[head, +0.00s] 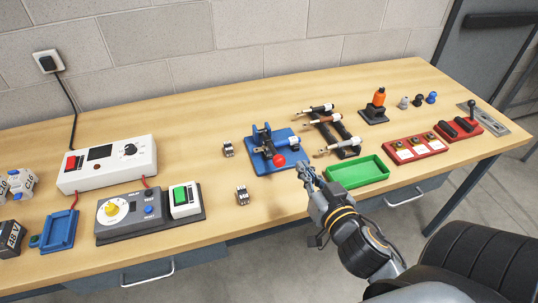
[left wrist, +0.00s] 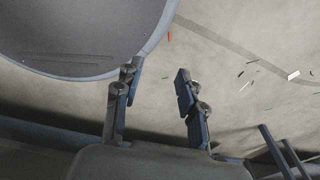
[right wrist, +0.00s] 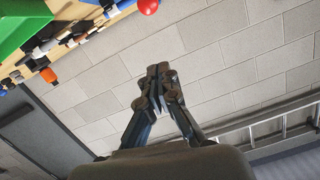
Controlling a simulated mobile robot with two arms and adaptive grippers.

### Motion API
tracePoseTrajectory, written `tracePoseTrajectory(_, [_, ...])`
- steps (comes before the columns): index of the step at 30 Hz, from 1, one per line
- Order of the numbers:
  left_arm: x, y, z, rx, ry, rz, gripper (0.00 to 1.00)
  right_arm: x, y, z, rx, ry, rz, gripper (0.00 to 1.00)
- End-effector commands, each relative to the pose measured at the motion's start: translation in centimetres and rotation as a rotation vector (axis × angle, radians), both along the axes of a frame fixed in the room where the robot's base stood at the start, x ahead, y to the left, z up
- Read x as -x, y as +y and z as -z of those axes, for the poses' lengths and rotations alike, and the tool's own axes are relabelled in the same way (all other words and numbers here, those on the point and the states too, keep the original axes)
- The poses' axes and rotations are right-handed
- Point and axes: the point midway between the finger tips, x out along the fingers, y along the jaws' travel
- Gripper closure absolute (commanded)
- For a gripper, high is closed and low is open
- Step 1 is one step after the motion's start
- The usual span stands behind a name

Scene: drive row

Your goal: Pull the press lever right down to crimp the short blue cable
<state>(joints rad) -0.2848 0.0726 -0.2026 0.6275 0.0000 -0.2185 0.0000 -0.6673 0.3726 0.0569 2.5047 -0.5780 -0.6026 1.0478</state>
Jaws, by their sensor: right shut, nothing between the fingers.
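The press (head: 263,140) stands on a blue base plate (head: 268,168) in the middle of the bench. Its lever ends in a red ball (head: 279,160), which shows low at the front of the press; whether the lever is at its stop I cannot tell. The red ball also shows at the top of the right wrist view (right wrist: 148,6). A short blue cable (head: 292,143) lies at the press's right side. My right gripper (head: 305,168) is shut and empty, just right of the ball and apart from it. My left gripper (left wrist: 155,80) is open and empty over the floor.
A green tray (head: 335,180) stands close right of my right gripper. Meters and switch boxes (head: 140,150) fill the left side.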

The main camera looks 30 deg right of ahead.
Motion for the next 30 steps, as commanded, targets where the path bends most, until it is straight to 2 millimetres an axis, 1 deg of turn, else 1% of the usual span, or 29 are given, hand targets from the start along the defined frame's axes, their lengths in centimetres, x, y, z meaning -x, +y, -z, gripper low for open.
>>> tracePoseTrajectory(5, [1.7, 0.9, -0.1, -0.011, 0.023, 0.002, 0.60, -2.3, -0.4, 0.1, 0.005, -0.004, -0.002, 1.00])
tracePoseTrajectory(9, [2.9, 1.2, -1.1, -0.017, 0.042, 0.002, 0.60, -5.0, -1.0, 0.2, 0.005, -0.004, -0.001, 1.00])
tracePoseTrajectory(12, [2.9, 1.2, -1.6, -0.017, 0.042, 0.002, 0.60, -7.1, -1.4, 0.5, 0.005, -0.003, -0.001, 1.00])
tracePoseTrajectory(16, [2.4, 1.1, -2.3, -0.015, 0.035, 0.001, 0.60, -9.6, -1.9, 1.0, 0.005, -0.003, 0.000, 1.00])
tracePoseTrajectory(17, [2.2, 1.1, -2.2, -0.014, 0.032, 0.001, 0.60, -9.8, -1.9, 1.6, 0.003, 0.002, 0.000, 1.00])
tracePoseTrajectory(18, [1.9, 1.1, -2.0, -0.013, 0.028, 0.000, 0.60, -9.6, -1.8, 2.7, 0.000, 0.006, 0.002, 1.00])
tracePoseTrajectory(21, [1.3, 0.8, -2.0, -0.011, 0.018, -0.001, 0.60, -9.8, -1.6, 4.0, 0.002, 0.003, 0.001, 1.00])
tracePoseTrajectory(24, [0.9, 0.6, -2.0, -0.008, 0.013, -0.002, 0.60, -9.9, -1.4, 4.9, 0.000, 0.002, 0.000, 1.00])
tracePoseTrajectory(30, [1.1, 0.5, -2.0, -0.006, 0.015, -0.003, 0.60, -9.9, -1.3, 5.4, 0.001, 0.001, -0.001, 1.00])
